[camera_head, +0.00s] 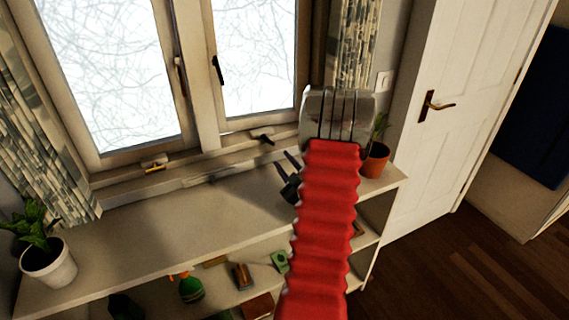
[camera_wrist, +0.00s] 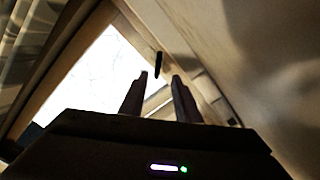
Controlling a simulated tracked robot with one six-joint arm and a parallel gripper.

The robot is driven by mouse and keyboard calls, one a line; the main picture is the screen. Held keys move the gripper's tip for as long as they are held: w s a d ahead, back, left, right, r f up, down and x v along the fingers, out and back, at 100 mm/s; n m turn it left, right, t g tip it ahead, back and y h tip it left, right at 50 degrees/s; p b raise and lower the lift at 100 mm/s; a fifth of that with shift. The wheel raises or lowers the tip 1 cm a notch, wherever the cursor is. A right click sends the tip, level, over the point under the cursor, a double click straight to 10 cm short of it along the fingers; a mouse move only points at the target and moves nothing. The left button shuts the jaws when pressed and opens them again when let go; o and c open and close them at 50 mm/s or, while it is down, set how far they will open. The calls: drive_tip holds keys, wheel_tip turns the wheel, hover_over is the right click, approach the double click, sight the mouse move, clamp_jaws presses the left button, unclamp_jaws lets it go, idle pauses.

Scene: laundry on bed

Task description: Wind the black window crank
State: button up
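The black window crank (camera_head: 263,138) is a small dark handle on the lower frame of the right window, just above the shelf top. My gripper (camera_head: 285,163) is below and to the right of it, apart from it, with its two dark fingers pointing up toward the window. In the wrist view my gripper (camera_wrist: 160,77) has its fingers spread with nothing between them. A black bar (camera_wrist: 158,64) shows beyond the fingertips there; I cannot tell whether it is the crank or the upright black window handle (camera_head: 217,70).
A brass-coloured crank (camera_head: 154,164) sits below the left window. The white shelf (camera_head: 190,222) has a clear top, with a potted plant (camera_head: 48,262) at the left and a terracotta pot (camera_head: 375,162) at the right. A spray bottle (camera_head: 190,288) stands on a lower shelf. Curtains flank the window.

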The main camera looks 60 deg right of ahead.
drive_tip(key=w+a+r+g+y, duration=0.1)
drive_tip(key=w+a+r+g, duration=0.1)
drive_tip(key=w+a+r, duration=0.4)
drive_tip(key=w+a+r+g+y, duration=0.15)
drive_tip(key=w+a+r, duration=0.3)
drive_tip(key=a, duration=0.45)
drive_tip(key=s+a+r+m+g+y, duration=0.1)
drive_tip(key=a+r, duration=0.1)
drive_tip(key=a, duration=0.5)
drive_tip(key=s+a+r+m+g+y, duration=0.1)
drive_tip(key=a+r, duration=0.1)
drive_tip(key=a, duration=0.6)
drive_tip(key=s+a+g+y, duration=0.2)
drive_tip(key=s+a, duration=0.7)
drive_tip(key=a, duration=0.2)
drive_tip(key=s+a+g+y, duration=0.2)
drive_tip(key=s+a, duration=0.7)
drive_tip(key=a, duration=0.3)
drive_tip(key=shift+s+r+y, duration=0.3)
drive_tip(key=shift+y, duration=0.05)
drive_tip(key=shift+d, duration=0.1)
